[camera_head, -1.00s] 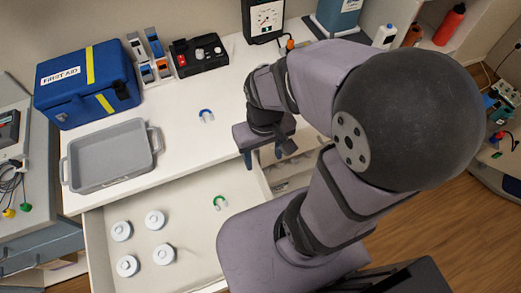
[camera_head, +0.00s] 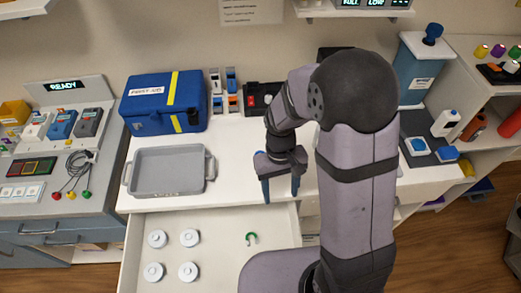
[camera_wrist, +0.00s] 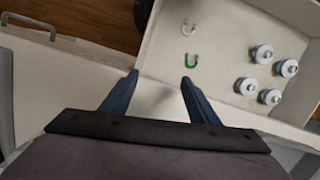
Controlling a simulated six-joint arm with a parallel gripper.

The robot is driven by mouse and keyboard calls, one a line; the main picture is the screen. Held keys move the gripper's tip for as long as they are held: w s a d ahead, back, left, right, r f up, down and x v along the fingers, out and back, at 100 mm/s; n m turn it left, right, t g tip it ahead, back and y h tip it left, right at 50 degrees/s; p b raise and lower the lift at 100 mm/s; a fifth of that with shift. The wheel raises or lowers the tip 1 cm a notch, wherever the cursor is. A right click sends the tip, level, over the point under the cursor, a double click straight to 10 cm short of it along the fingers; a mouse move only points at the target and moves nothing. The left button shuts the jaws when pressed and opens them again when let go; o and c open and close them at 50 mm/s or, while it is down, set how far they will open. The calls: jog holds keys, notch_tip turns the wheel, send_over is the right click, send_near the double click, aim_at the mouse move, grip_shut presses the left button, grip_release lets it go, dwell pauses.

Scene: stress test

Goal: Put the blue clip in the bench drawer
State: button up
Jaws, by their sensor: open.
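The open bench drawer (camera_head: 220,265) holds several white discs and a green clip (camera_head: 251,238). In the wrist view my gripper (camera_wrist: 160,76) is open with nothing between the fingertips. I see no blue clip now; the gripper and arm hide part of the bench top.
The grey tray (camera_head: 168,188) and blue first aid case (camera_head: 140,112) stand left on the bench (camera_head: 235,188). A black case with a red item (camera_head: 252,100) is behind the gripper. White discs (camera_head: 190,237) occupy the drawer's left. My arm covers the drawer's right side.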

jog(key=shift+t, duration=0.4)
jog(key=w, duration=0.2)
jog(key=w+a, duration=0.1)
jog(key=w, duration=0.2)
jog(key=w+a, duration=0.1)
jog(key=w, duration=0.2)
jog(key=shift+w+a+r, duration=0.1)
jog(key=shift+a+r, duration=0.05)
jog(key=shift+a, duration=0.1)
jog(key=m+t, duration=0.1)
jog(key=t, duration=0.1)
send_near(260, 151)
jog(key=shift+s+d+f, duration=0.15)
jog(key=shift+s+f, duration=0.15)
jog(key=shift+f, duration=0.25)
jog(key=shift+s+r+m, duration=0.1)
jog(key=shift+r+m, duration=0.1)
jog(key=shift+m, duration=0.2)
jog(key=shift+s+g, duration=0.15)
jog(key=shift+g, duration=0.15)
jog(key=shift+f, duration=0.4)
jog(key=shift+f+p, duration=1.8)
jog(key=shift+f, duration=1.5)
jog(key=shift+c, duration=0.3)
jog(key=c, duration=1.1)
jog(key=shift+c, duration=0.2)
